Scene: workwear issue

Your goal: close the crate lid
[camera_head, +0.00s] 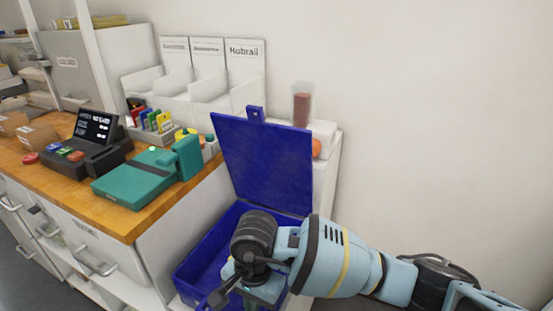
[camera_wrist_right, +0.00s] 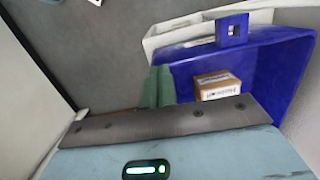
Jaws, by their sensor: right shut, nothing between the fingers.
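In the right wrist view, the shut fingers (camera_wrist_right: 160,75) show in front of a blue wall of the crate (camera_wrist_right: 275,75) with a holed tab. A small cardboard box (camera_wrist_right: 217,85) shows within the blue walls. My left gripper is out of view.
The wooden counter (camera_head: 125,222) on the left holds a teal device (camera_head: 135,178), a dark terminal (camera_head: 97,130) and several small items. White labelled holders (camera_head: 205,75) stand behind. A white cabinet side is close behind the lid; the wall at right is bare.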

